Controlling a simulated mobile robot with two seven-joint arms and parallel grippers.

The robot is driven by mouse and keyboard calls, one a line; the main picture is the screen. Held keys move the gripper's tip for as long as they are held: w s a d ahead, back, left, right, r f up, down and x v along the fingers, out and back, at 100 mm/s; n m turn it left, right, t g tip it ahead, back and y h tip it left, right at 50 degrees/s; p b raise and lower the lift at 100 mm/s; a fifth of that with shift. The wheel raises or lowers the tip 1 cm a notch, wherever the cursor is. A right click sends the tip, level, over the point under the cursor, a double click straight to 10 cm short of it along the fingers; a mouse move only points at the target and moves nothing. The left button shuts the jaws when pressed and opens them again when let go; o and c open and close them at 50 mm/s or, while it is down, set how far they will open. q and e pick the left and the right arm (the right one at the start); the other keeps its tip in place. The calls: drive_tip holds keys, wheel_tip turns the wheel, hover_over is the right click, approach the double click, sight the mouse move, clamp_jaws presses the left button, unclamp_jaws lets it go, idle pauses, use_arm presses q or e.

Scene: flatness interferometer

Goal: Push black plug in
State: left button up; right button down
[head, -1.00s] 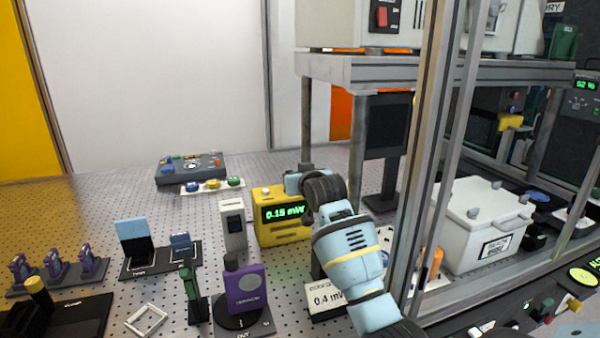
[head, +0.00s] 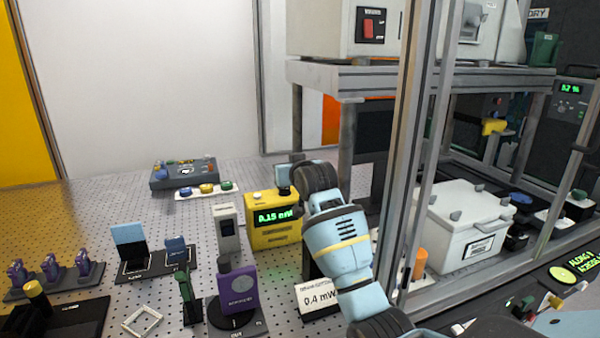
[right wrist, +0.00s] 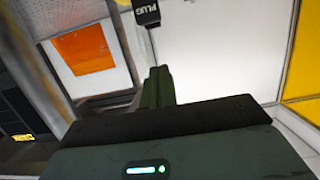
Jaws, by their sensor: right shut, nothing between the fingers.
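A black plug (right wrist: 146,12) with a white PLUG label shows at the top edge of the right wrist view, partly cut off. A thin dark cable or stem runs down from it towards my fingertips. My right gripper (right wrist: 158,76) is shut and empty, its dark green fingers just below the plug in that view. I cannot tell how far apart they are in depth. In the head view my right arm reaches up beside the yellow power meter (head: 274,235), and its wrist hides most of the gripper. I cannot make out the plug there. My left gripper is not in view.
A metal frame post (head: 412,150) stands close right of my right arm, with a shelf (head: 430,76) above. A white box (head: 465,230) sits beyond the post. Optics mounts, including a purple one (head: 238,290), stand on the perforated table at left.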

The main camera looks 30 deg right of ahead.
drive_tip(key=v, duration=0.8)
drive_tip(key=shift+s+d+f, duration=0.1)
drive_tip(key=shift+s+f, duration=0.05)
